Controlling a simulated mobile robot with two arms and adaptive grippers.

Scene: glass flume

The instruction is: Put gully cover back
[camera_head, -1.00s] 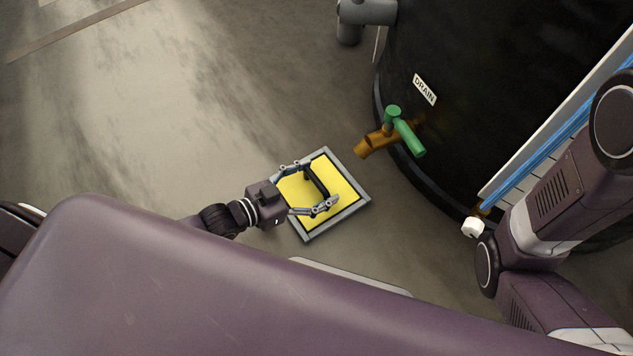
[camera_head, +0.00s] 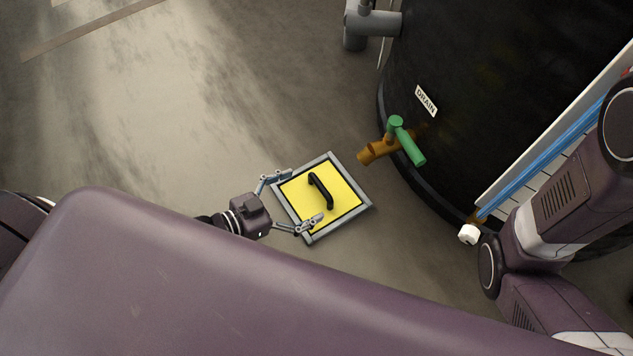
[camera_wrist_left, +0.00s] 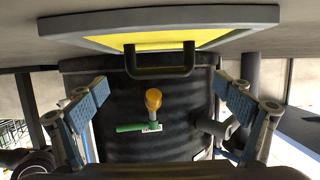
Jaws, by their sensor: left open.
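The gully cover (camera_head: 342,197) is a yellow square plate with a black bar handle (camera_head: 321,190). It lies inside a grey square frame (camera_head: 359,207) on the floor. In the left wrist view the handle (camera_wrist_left: 160,70) stands out from the yellow plate (camera_wrist_left: 205,39), and the grey frame (camera_wrist_left: 225,18) surrounds it. My left gripper (camera_head: 303,197) is open and empty. Its fingers are spread at the cover's left side, apart from the handle. My right gripper is not in view; only my right arm shows at the right.
A black tank (camera_head: 480,60) labelled DRAIN stands at the upper right. A brass tap (camera_head: 378,150) with a green lever (camera_head: 407,142) sticks out towards the cover. A grey pipe fitting (camera_head: 372,22) is at the top. The floor left of the cover is clear.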

